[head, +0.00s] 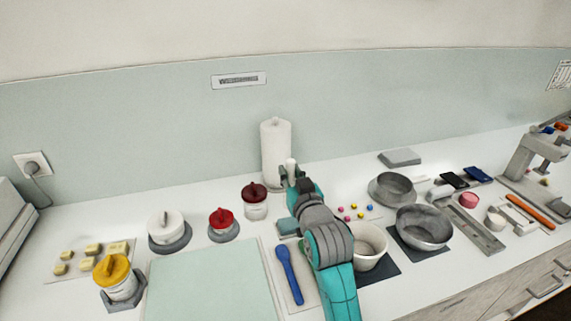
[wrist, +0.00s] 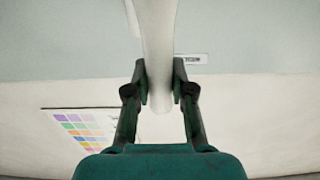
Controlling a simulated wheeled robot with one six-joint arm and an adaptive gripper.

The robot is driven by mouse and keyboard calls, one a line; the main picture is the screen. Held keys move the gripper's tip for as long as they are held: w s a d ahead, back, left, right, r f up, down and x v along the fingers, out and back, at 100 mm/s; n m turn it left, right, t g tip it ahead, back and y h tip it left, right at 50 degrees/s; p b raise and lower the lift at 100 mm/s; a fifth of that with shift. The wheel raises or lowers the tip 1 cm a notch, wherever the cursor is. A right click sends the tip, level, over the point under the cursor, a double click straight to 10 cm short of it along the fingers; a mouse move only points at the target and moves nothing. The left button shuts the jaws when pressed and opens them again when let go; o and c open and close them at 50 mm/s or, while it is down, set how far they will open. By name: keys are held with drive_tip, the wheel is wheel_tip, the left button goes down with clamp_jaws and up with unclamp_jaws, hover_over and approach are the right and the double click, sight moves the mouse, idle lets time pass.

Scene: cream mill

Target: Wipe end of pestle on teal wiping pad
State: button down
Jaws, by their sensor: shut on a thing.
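My gripper (head: 290,176) is raised over the middle of the counter, shut on the white pestle (head: 291,163). In the wrist view the pestle (wrist: 158,40) stands between the two fingers of my gripper (wrist: 160,88). Its rounded end shows just below the fingertips, and its upper part runs out of the frame. A small teal pad (head: 287,227) lies on the counter just left of my arm, partly hidden by it. The pestle is apart from the pad. The wrist view does not show the pad.
A blue spoon-like tool (head: 289,274) lies on a tray left of my arm. A white bowl (head: 369,246) stands close on its right, with grey bowls (head: 424,228) beyond. A dark red-lidded jar (head: 255,201) and a paper roll (head: 275,152) stand behind. A pale green mat (head: 215,285) is clear.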

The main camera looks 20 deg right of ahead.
drive_tip(key=shift+f, duration=2.35)
drive_tip(key=shift+f, duration=0.7)
drive_tip(key=shift+d, duration=0.15)
drive_tip(key=shift+d, duration=0.45)
drive_tip(key=shift+a, duration=0.15)
drive_tip(key=shift+a+r, duration=0.1)
drive_tip(key=shift+a, duration=0.95)
drive_tip(key=shift+d, duration=0.2)
